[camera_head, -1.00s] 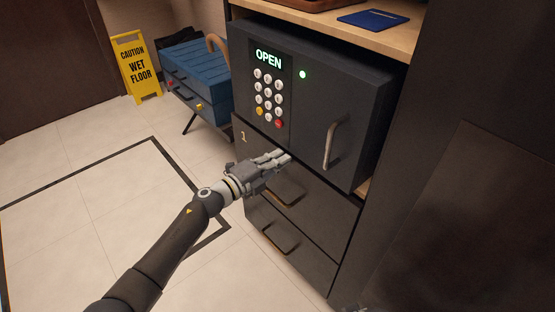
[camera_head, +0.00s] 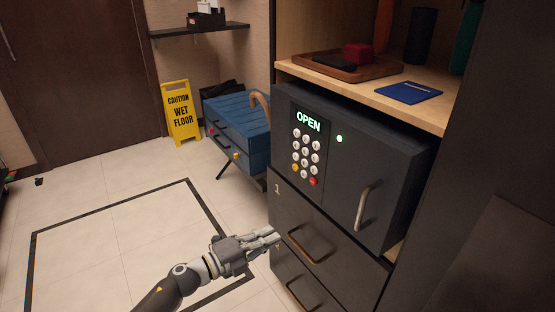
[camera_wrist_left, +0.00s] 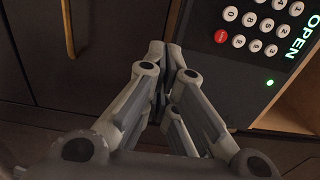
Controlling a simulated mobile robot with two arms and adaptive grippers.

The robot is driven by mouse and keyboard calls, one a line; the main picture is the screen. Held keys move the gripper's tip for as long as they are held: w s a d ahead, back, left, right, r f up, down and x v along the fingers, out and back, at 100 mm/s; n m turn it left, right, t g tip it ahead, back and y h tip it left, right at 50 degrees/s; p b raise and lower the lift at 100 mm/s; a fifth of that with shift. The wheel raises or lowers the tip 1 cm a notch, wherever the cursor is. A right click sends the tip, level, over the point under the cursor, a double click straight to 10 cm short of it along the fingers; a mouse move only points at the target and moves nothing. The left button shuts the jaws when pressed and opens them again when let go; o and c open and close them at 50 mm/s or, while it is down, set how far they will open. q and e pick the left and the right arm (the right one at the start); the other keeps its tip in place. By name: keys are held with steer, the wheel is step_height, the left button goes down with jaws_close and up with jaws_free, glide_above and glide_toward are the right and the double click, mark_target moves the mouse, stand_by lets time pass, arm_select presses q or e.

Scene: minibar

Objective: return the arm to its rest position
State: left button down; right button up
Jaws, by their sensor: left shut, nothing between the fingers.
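My left gripper (camera_head: 275,237) is shut and empty, in front of the dark drawers below the safe. In the left wrist view its fingertips (camera_wrist_left: 172,50) are together with nothing between them. My left arm comes in from the bottom left of the head view. The keypad also shows in the left wrist view (camera_wrist_left: 262,25). My right gripper is not in view.
Drawers with handles (camera_head: 308,246) stand close to the gripper. A wooden shelf (camera_head: 440,112) above the safe holds a tray (camera_head: 385,70) and a blue booklet (camera_head: 409,93). A blue case (camera_head: 240,135) and a yellow wet floor sign (camera_head: 181,110) stand behind.

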arm_select(q)
steer(key=s+a+f+n+y, duration=0.6)
steer(key=a+f+n+y, duration=0.15)
steer(key=f+n, duration=0.35)
steer(key=s+a+f+n+y, duration=0.65)
steer(key=a+f+n, duration=0.25)
steer(key=f+n, duration=0.2)
steer(key=s+a+f+n+g+p, duration=0.1)
steer(key=s+f+g+p, duration=0.2)
steer(key=s, duration=1)
steer(key=s+a+f+n+g+p, duration=0.2)
steer(key=s+f+p, duration=0.4)
steer(key=s, duration=0.7)
steer(key=s+a+f+n+g+y+p, duration=0.1)
steer(key=s+f+g+p, duration=0.3)
steer(key=s+p, duration=0.4)
steer(key=s, duration=0.5)
steer(key=shift+s+a+f+n, duration=0.2)
steer(key=shift+a+n, duration=0.15)
steer(key=shift+n, duration=0.05)
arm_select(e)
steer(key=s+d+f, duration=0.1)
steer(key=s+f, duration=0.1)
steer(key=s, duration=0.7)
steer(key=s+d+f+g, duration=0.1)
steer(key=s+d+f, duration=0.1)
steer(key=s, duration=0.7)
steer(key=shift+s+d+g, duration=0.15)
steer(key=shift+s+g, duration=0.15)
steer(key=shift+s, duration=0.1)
